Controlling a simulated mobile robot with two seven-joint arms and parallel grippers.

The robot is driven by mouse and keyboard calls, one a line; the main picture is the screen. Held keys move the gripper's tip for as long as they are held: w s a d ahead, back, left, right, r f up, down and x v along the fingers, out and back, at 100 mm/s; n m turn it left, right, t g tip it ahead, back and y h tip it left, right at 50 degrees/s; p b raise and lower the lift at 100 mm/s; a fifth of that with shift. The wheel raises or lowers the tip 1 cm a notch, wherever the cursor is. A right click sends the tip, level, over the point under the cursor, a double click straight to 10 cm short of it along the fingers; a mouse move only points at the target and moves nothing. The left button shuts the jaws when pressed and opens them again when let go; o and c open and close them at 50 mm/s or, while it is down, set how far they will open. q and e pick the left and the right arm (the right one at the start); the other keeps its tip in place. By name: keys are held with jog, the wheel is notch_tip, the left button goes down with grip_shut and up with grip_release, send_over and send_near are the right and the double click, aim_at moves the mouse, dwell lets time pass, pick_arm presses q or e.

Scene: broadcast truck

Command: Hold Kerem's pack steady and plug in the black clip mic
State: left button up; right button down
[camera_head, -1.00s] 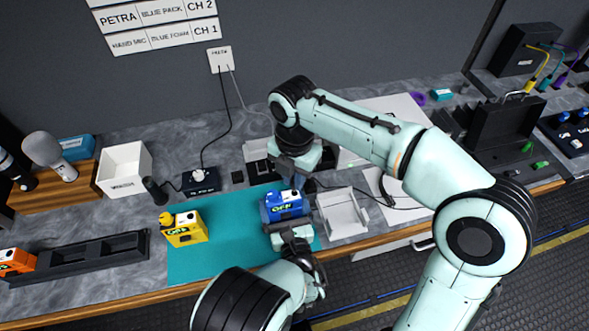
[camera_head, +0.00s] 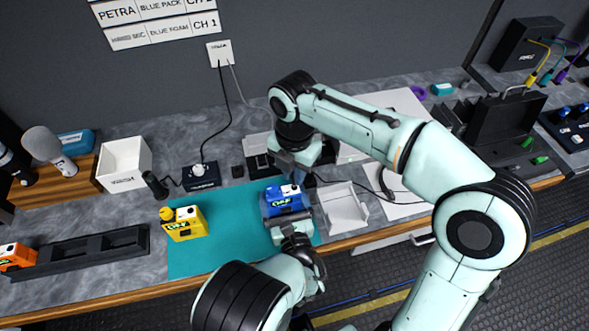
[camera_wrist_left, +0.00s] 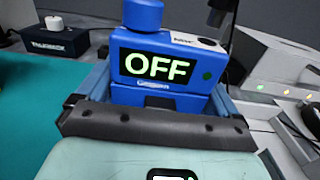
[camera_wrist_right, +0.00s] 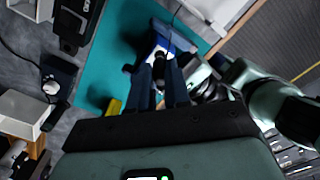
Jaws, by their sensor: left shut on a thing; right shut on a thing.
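A blue pack (camera_head: 285,199) stands upright on the teal mat (camera_head: 232,248). In the left wrist view the pack (camera_wrist_left: 155,70) shows a lit OFF display and a blue knob on top. My left gripper (camera_head: 287,218) is shut on the pack from the front, a finger on each side. My right gripper (camera_head: 297,174) points down just above the pack's back right part. In the right wrist view it is shut on a small dark piece (camera_wrist_right: 160,62), probably the black clip mic's plug, over the pack. I cannot tell whether the plug touches the socket.
A yellow pack (camera_head: 184,224) stands on the mat's left. A white open tray (camera_head: 342,210) is close on the pack's right, with a black cable nearby. A white box (camera_head: 125,165) and black rack (camera_head: 92,258) stand to the left.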

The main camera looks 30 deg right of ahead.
jog(key=shift+f, duration=1.15)
dwell(0.4)
jog(key=c, duration=1)
grip_release()
notch_tip(320, 180, up, 12)
pick_arm(q)
jog(key=o, duration=0.8)
